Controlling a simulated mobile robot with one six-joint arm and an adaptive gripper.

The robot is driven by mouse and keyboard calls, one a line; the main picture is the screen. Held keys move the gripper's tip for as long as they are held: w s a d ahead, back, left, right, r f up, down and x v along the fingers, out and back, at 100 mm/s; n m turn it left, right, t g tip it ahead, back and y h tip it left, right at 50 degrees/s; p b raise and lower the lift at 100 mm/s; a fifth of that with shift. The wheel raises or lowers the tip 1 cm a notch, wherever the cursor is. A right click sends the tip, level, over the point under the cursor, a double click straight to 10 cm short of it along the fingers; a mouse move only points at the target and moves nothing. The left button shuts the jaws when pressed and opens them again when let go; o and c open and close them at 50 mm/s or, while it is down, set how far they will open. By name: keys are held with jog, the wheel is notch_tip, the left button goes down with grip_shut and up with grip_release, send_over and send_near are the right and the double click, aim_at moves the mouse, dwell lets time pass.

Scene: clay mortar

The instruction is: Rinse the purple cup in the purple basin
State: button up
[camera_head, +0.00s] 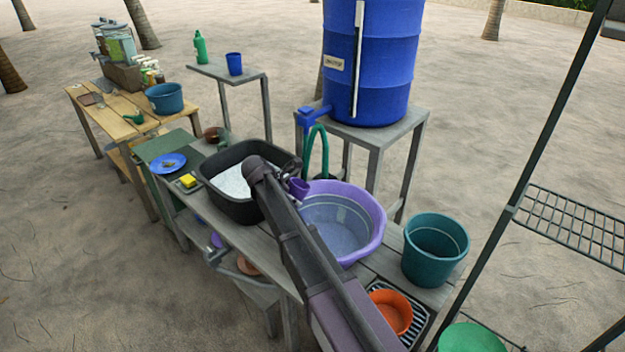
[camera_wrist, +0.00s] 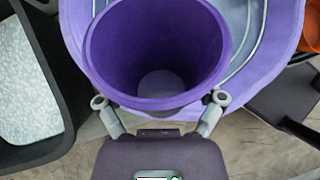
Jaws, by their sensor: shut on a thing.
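The purple cup (camera_head: 298,187) is in my gripper, above the left rim of the purple basin (camera_head: 374,212). In the wrist view the cup (camera_wrist: 157,50) shows its open mouth and looks empty inside. My gripper (camera_wrist: 160,105) has its two fingers at the cup's near side, shut on it. The basin also shows in the wrist view (camera_wrist: 262,60), behind and to the right of the cup. The basin holds clear water, partly hidden by my arm in the head view.
A black tub (camera_head: 222,202) with white foamy content stands left of the basin. A blue barrel (camera_head: 385,60) with a tap and green hose stands behind. A teal bucket (camera_head: 435,250) and an orange bowl (camera_head: 392,312) on a rack stand to the right.

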jog(key=w+d+r+n+t+h+b, duration=0.1)
jog(key=w+d+r+t+h, duration=0.1)
jog(key=d+r+t+h, duration=0.2)
jog(key=shift+w+d+r+t, duration=0.15)
jog(key=shift+d+r+t, duration=0.25)
jog(key=shift+d+r, duration=0.85)
